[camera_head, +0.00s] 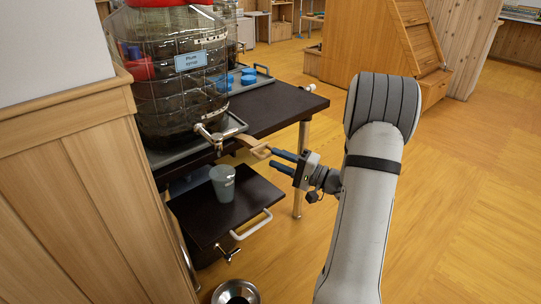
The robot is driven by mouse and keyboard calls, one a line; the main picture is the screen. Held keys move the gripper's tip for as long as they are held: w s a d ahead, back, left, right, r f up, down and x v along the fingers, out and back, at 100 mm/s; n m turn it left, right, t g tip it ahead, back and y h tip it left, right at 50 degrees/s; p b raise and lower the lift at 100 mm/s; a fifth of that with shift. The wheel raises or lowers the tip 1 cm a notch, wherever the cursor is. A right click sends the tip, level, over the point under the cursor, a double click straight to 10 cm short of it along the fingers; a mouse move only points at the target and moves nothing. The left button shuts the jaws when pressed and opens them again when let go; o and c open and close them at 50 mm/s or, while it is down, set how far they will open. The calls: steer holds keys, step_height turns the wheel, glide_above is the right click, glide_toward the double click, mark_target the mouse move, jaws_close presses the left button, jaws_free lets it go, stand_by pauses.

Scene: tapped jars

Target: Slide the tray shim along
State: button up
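My gripper (271,157) has two blue fingers, spread apart and pointing left at the shim's near end. I cannot tell whether a finger touches the shim. The large glass jar (165,85), labelled "Plum syrup", stands on the tray, with its metal tap (209,136) facing the front.
A grey cup (223,183) stands on a dark lower shelf (195,215) with a white handle. A wooden panel (80,200) blocks the left. A metal bowl (236,292) is on the floor. Open floor lies right.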

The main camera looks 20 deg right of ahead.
steer(key=v, duration=0.4)
steer(key=shift+s+f, duration=0.1)
steer(key=shift+s, duration=0.05)
stand_by(0.6)
